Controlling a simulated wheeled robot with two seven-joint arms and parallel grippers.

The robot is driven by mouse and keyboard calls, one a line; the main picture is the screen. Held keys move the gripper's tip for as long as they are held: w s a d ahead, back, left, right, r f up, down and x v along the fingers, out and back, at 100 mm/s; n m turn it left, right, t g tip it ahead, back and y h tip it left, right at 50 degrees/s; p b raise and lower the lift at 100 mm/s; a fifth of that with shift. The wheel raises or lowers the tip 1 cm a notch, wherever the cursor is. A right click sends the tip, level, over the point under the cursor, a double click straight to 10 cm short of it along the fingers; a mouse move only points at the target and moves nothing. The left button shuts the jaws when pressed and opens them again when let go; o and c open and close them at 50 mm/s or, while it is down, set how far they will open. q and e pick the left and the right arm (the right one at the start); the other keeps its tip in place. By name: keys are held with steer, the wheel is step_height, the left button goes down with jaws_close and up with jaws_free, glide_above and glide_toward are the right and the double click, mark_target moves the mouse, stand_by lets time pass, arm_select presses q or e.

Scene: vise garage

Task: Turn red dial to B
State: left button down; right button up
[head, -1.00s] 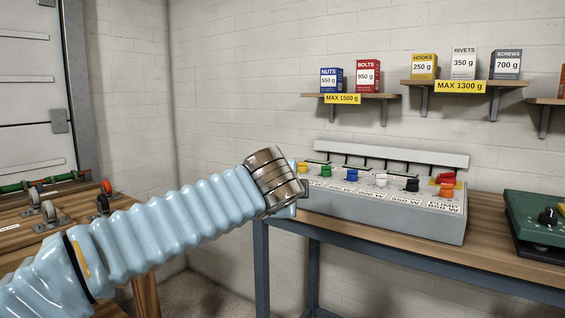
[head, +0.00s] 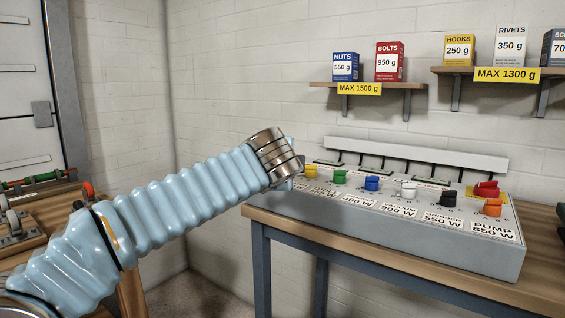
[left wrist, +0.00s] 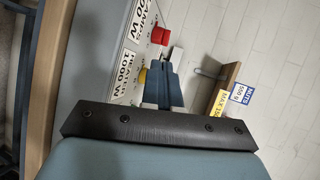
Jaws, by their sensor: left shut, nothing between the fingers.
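A small red dial (left wrist: 160,36) shows in the left wrist view, beside a yellow dial (left wrist: 142,76) on the grey control panel (left wrist: 88,70). In the head view that red dial is hidden, apparently behind my left gripper. My left gripper (head: 294,150) is at the panel's left end. In the wrist view its blue fingers (left wrist: 174,58) are together and empty, tips just beside the red dial; contact cannot be told. The dial's setting is too small to read. My right gripper is out of view.
Green (head: 340,177), blue (head: 372,183), white (head: 408,188), black (head: 448,198) and orange (head: 492,207) dials line the panel. A shelf (head: 365,87) with boxes hangs above. A wooden workbench (head: 300,235) carries the panel. A wooden cart stands at left.

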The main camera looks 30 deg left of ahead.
arm_select(q)
steer(key=x, duration=0.2)
steer(key=p+x, duration=0.1)
steer(key=x, duration=0.2)
steer(key=r+x, duration=0.1)
steer(key=x, duration=0.2)
steer(key=shift+w+a+p, duration=0.1)
steer(key=shift+w+p, duration=0.2)
steer(key=shift+w, duration=0.05)
steer(key=shift+w, duration=0.1)
steer(key=shift+w+n+y, duration=0.2)
steer(key=shift+n+y, duration=0.1)
